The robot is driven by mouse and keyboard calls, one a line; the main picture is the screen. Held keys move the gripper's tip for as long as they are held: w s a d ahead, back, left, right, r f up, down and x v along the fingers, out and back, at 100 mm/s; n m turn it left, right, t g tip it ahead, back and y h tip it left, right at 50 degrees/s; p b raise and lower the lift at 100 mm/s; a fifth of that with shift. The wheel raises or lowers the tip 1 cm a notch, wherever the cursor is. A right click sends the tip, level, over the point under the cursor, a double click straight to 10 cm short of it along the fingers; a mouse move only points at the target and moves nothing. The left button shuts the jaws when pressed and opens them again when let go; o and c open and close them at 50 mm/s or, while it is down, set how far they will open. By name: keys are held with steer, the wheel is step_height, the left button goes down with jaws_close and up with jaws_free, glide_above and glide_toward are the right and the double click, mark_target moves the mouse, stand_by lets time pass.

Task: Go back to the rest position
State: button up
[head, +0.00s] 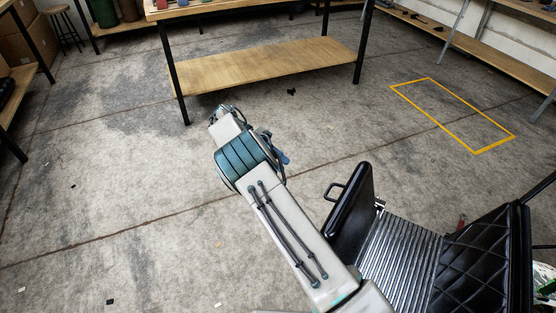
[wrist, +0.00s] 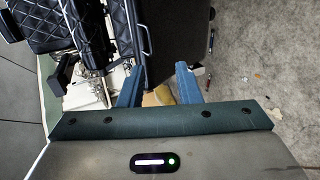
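My gripper (wrist: 158,82) shows two blue fingers set wide apart in the wrist view, with nothing held between them. A small tan patch shows beyond the gap, and I cannot tell what it is. In the head view my arm reaches out from the bottom edge over the floor, and a bit of blue finger shows at its right side. The rest of the gripper is hidden behind the arm. The black barber chair (head: 483,257) stands to the right of my arm. It also shows at the upper left of the wrist view (wrist: 102,25), beyond the fingers.
The chair's near black side panel (head: 350,215) with its metal handle is close to my arm. A workbench with a wooden lower shelf (head: 260,66) stands ahead. A yellow floor outline (head: 452,115) lies at the right. The floor to the left is mostly clear, with small scraps.

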steer(key=s+d+r+n+t+y+p, duration=0.1)
steer(key=s+d+r+y+p, duration=0.25)
steer(key=d+r, duration=0.5)
steer(key=s+d+r+n+t+y+p, duration=0.1)
steer(key=s+d+r+y+p, duration=0.35)
steer(key=r, duration=0.65)
steer(key=s+d+r+n+t+y+p, duration=0.1)
steer(key=s+d+r+t+y+p, duration=0.1)
steer(key=s, duration=0.7)
steer(key=s+d+r+n+t+y+p, duration=0.2)
steer(key=s+r+t, duration=0.3)
steer(key=s, duration=0.4)
steer(key=shift+d+r+p, duration=0.3)
steer(key=shift+d+r, duration=0.25)
steer(key=shift+d, duration=0.25)
